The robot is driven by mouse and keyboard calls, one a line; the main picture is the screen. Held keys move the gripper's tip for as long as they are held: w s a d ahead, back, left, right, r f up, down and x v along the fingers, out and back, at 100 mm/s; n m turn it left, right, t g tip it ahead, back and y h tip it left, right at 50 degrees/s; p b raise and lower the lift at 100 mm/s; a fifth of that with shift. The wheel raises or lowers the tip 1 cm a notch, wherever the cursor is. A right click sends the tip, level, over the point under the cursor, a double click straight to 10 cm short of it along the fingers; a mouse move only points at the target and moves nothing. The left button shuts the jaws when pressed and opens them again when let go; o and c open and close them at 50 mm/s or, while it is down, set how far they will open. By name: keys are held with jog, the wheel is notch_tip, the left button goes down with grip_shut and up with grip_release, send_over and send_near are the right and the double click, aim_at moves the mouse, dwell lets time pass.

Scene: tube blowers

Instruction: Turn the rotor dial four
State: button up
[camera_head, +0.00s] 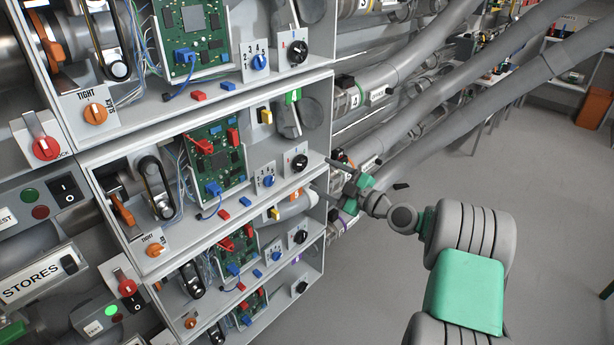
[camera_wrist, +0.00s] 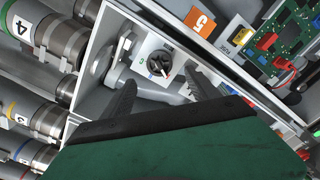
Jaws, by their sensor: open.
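A black dial (camera_wrist: 158,62) with a light pointer mark sits on a white plate inside a light grey box in the wrist view. My gripper (camera_wrist: 160,78) is open, with a dark finger on either side of the dial in that picture; no contact is visible. In the head view my gripper (camera_head: 333,177) is at the right edge of the rack, by the second shelf from the top. That shelf holds a black dial (camera_head: 299,162) on a white plate. Similar black dials are on the top shelf (camera_head: 293,51) and lower shelf (camera_head: 299,236).
A pipe with a green "4" tag (camera_wrist: 26,30) and an orange "5" tag (camera_wrist: 201,22) show in the wrist view. Green circuit boards (camera_head: 217,155) and blue dials (camera_head: 267,181) fill the shelves. Large grey tubes (camera_head: 430,75) run behind my gripper.

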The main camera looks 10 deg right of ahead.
aim_at(303, 165)
jog(key=x, duration=0.7)
jog(key=shift+w+a+r+p, duration=0.15)
jog(key=shift+a+p, duration=0.1)
jog(key=shift+p, duration=0.1)
jog(key=shift+c, duration=0.4)
jog(key=c, duration=1.3)
